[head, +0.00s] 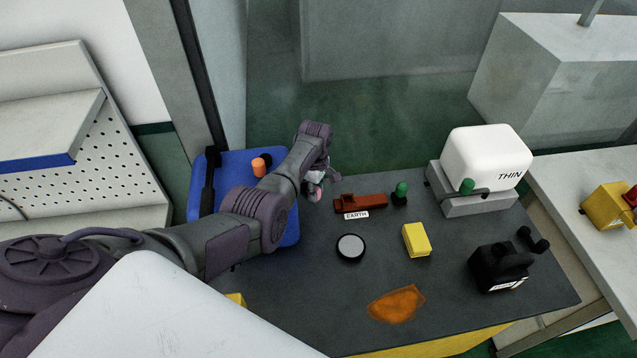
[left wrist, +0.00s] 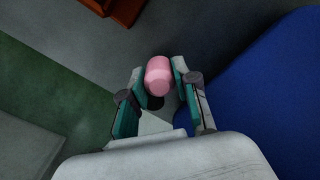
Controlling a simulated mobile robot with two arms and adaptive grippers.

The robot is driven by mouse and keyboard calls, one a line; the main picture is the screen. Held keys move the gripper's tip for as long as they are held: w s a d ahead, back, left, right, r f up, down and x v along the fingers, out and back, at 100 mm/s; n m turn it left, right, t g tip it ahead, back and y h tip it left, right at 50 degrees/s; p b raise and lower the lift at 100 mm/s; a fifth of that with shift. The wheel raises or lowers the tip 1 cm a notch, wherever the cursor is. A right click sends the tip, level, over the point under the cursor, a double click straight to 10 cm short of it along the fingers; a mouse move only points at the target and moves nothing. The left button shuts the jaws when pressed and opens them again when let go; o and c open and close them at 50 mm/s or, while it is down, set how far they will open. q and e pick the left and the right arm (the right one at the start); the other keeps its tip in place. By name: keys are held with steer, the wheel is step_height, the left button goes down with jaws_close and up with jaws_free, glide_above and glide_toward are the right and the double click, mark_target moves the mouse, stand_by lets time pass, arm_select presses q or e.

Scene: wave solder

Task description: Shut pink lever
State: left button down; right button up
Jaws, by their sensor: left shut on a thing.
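The pink lever's knob (left wrist: 158,76) is a small rounded pink cylinder in the left wrist view. It sits between the two fingers of my left gripper (left wrist: 161,71), which is shut on it. In the head view my left gripper (head: 320,184) reaches down at the back left of the dark table, beside the blue panel. Only a small bit of pink (head: 313,192) shows there. The lever's stem and base are mostly hidden by the gripper, so I cannot tell its angle. My right gripper is not in view.
On the dark table (head: 450,280) are a brown-red block (head: 360,202) by an EARTH label, a green knob (head: 401,190), a round disc (head: 351,247), a yellow block (head: 416,239) and a black device (head: 500,268). A blue panel (head: 285,232) lies left; the white THIN unit (head: 487,155) stands right.

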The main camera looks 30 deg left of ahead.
arm_select(q)
steer(key=shift+s+a+m+p, duration=0.2)
steer(key=shift+s+m+p, duration=0.25)
steer(key=shift+m, duration=0.45)
steer(key=shift+w, duration=0.1)
steer(key=c, duration=0.9)
jaws_free()
steer(key=shift+o, duration=0.2)
step_height(320, 180, up, 12)
